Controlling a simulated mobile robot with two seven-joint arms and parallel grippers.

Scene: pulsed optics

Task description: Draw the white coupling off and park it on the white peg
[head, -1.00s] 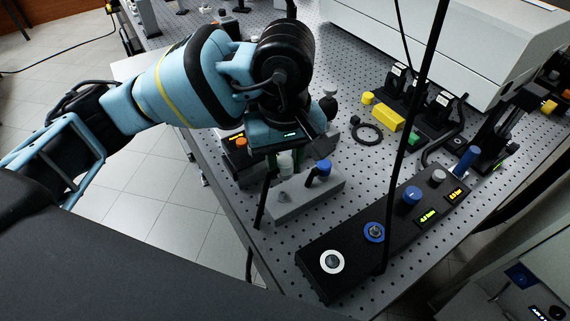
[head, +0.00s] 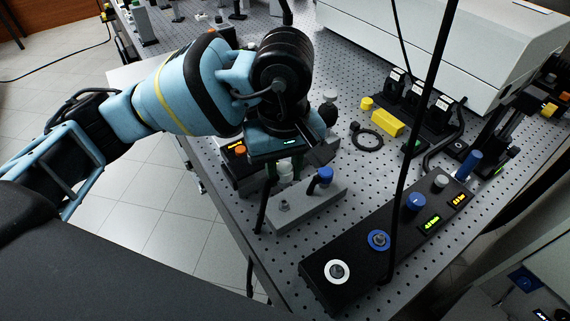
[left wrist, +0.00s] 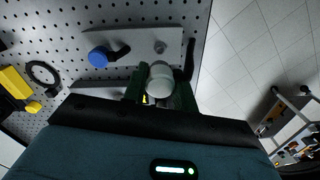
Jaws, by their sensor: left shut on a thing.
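My left gripper (head: 287,172) points down with its fingers shut on the white coupling (head: 285,166). The left wrist view shows the coupling (left wrist: 160,82) between the dark fingers (left wrist: 160,95). Below is a light grey block (head: 312,203) with a bare grey peg (head: 284,206), also visible in the left wrist view (left wrist: 161,47). The coupling appears above the block, apart from this peg. A blue coupling (head: 325,175) with a dark lever stands at the block's other end. A white-ringed port (head: 337,271) on the black panel is uncovered. My right gripper is out of view.
The black panel (head: 322,289) also carries a blue-ringed port (head: 378,240), knobs and lit displays. A thin black upright (head: 404,165) crosses the view in front of it. A yellow block (head: 387,123) and black ring (head: 367,140) lie behind on the perforated table.

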